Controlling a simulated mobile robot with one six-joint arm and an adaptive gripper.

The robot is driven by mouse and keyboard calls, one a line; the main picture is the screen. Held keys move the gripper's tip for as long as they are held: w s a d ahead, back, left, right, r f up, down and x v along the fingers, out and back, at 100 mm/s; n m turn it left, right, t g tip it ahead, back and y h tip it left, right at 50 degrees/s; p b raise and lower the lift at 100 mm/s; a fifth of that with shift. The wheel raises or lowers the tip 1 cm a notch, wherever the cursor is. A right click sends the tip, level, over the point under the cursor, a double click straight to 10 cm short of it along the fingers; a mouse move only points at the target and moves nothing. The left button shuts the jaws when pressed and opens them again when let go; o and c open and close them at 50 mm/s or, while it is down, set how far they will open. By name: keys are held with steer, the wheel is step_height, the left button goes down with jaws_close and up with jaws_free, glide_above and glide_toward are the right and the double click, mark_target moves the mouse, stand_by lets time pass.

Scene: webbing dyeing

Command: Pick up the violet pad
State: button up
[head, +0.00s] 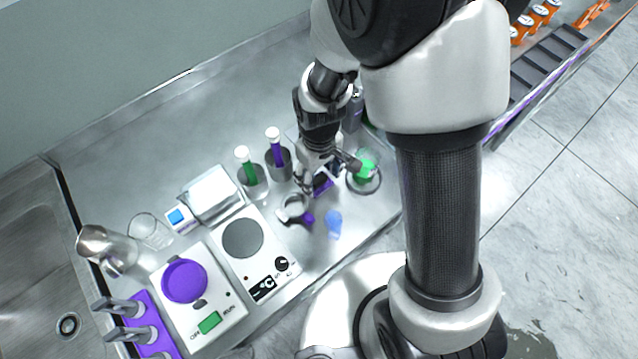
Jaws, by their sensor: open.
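My gripper (327,176) is open and points down at the right part of the steel bench, its fingers spread apart. A small dark violet piece (322,184) shows between and just below the fingers; it looks like the violet pad, but the fingers partly cover it. I cannot tell whether they touch it.
A hotplate (243,238) lies left. Bare bench (180,140) shows behind.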

mark_target(319, 178)
steer(key=shift+f, duration=0.9)
steer(key=shift+r, duration=0.1)
steer(key=c, duration=0.7)
step_height(319, 178, up, 20)
steer(key=p, duration=0.6)
